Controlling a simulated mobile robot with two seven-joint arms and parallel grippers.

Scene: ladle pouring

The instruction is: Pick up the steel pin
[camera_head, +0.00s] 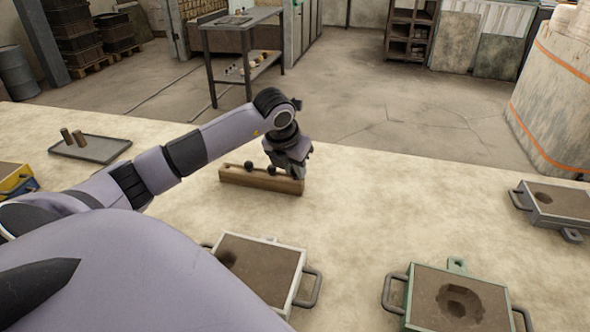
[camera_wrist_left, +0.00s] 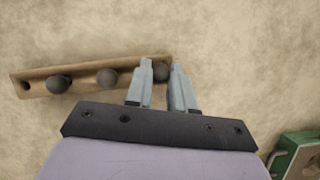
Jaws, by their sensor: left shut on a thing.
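A wooden rack (camera_head: 255,181) on the table holds dark, round-headed pins in a row. Two heads, one on the left (camera_head: 248,165) and one in the middle (camera_head: 272,169), stand clear in the head view. The steel pin (camera_wrist_left: 161,73) at the rack's right end shows between the fingers in the left wrist view. My left gripper (camera_head: 293,170) is above the rack's right end and hides that pin in the head view. It also shows in the left wrist view (camera_wrist_left: 162,66), its fingers shut on the pin's head. The pin's lower part is hidden. My right gripper is out of view.
A white-rimmed sand mould (camera_head: 270,265) and a green mould (camera_head: 460,298) stand at the front, another mould (camera_head: 556,205) at the right. A dark tray (camera_head: 100,150) with two brown pegs lies at the left. The table right of the rack is clear.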

